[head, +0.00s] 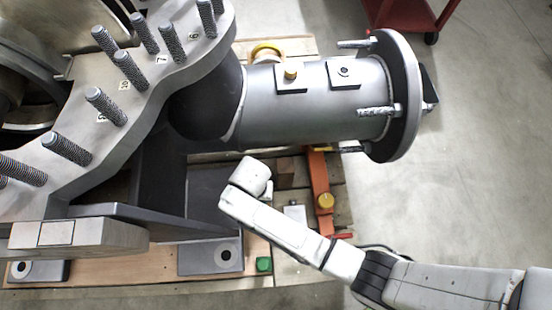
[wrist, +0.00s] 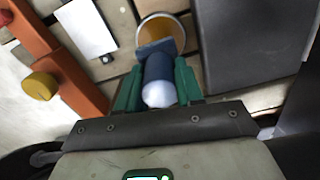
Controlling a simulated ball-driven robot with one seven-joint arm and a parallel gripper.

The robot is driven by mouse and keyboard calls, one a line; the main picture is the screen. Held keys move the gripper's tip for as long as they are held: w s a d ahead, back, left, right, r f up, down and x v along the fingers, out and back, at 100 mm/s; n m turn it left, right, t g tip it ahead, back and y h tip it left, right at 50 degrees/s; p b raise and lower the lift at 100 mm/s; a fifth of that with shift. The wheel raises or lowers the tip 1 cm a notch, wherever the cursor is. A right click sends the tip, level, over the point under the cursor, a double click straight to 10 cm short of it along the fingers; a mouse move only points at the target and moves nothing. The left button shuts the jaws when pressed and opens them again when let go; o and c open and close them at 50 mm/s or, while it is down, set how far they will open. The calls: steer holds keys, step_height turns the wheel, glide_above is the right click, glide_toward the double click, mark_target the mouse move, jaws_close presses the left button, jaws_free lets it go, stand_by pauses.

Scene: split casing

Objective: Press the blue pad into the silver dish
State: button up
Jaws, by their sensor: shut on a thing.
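In the wrist view my gripper (wrist: 157,84) has green fingers shut on a dark blue cylinder with a pale rounded near end. A flat blue pad (wrist: 155,48) is at its far end. The silver dish (wrist: 138,36), a round silver rim with an amber-brown inside, lies just beyond. The pad overlaps the dish's near edge in the picture; I cannot tell whether they touch. In the head view my arm's white end hides the gripper, and I cannot make out the pad or dish there.
An orange bar (head: 317,170) with a yellow knob (head: 325,202) and a white plate (wrist: 88,28) lie left of the dish in the wrist view. A dark block (wrist: 250,45) is close on the right. The large grey cylinder (head: 300,100) spans above the wooden pallet.

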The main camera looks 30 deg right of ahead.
steer(key=shift+w+f+b, duration=0.15)
steer(key=shift+f+b, duration=0.45)
step_height(320, 180, down, 5)
steer(key=b, duration=0.5)
steer(key=shift+r, duration=0.1)
steer(key=shift+f, duration=0.55)
stand_by(2.2)
steer(key=shift+r, duration=0.1)
step_height(320, 180, up, 7)
steer(key=p, duration=0.8)
stand_by(0.5)
